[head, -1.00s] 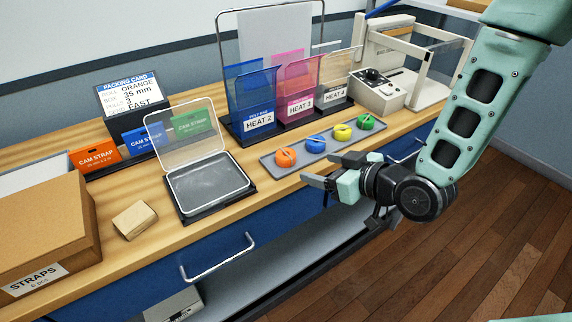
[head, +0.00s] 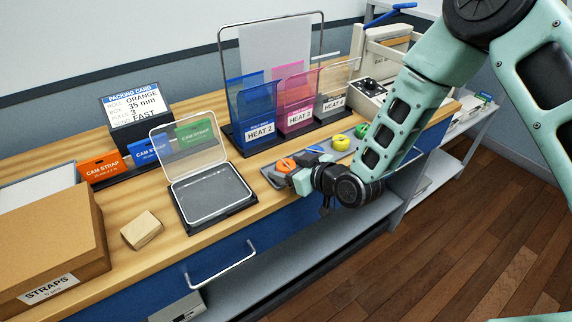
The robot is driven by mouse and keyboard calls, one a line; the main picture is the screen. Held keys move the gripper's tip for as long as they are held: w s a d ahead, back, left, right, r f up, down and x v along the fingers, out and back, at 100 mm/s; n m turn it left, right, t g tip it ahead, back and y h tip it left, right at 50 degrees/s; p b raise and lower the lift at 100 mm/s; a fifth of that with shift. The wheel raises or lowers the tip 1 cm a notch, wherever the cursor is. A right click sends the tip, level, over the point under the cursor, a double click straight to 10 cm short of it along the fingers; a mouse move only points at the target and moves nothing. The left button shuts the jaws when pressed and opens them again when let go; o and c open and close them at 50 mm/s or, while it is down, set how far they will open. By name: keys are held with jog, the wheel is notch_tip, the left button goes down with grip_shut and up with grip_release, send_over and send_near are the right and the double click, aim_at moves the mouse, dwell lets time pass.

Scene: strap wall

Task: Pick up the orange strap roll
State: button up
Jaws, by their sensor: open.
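The orange strap roll (head: 285,164) sits at the left end of the grey tray (head: 268,177) on the bench. My gripper (head: 293,178) is right at the roll's front right side, with its fingers over the tray's front edge. It is open. Its fingertips are small and partly hidden, so I cannot tell whether they touch the roll. The yellow roll (head: 341,142) is in clear view, and the green roll (head: 360,130) is partly hidden by my arm.
A clear-lidded case (head: 212,192) stands open left of the tray. Labelled bins, HEAT 2 (head: 260,133), HEAT 3 (head: 299,120) and HEAT 4 (head: 333,102), stand behind the tray. A wooden block (head: 141,230) and a cardboard STRAPS box (head: 45,245) are at left.

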jog(key=c, duration=1.1)
jog(key=shift+o, duration=0.2)
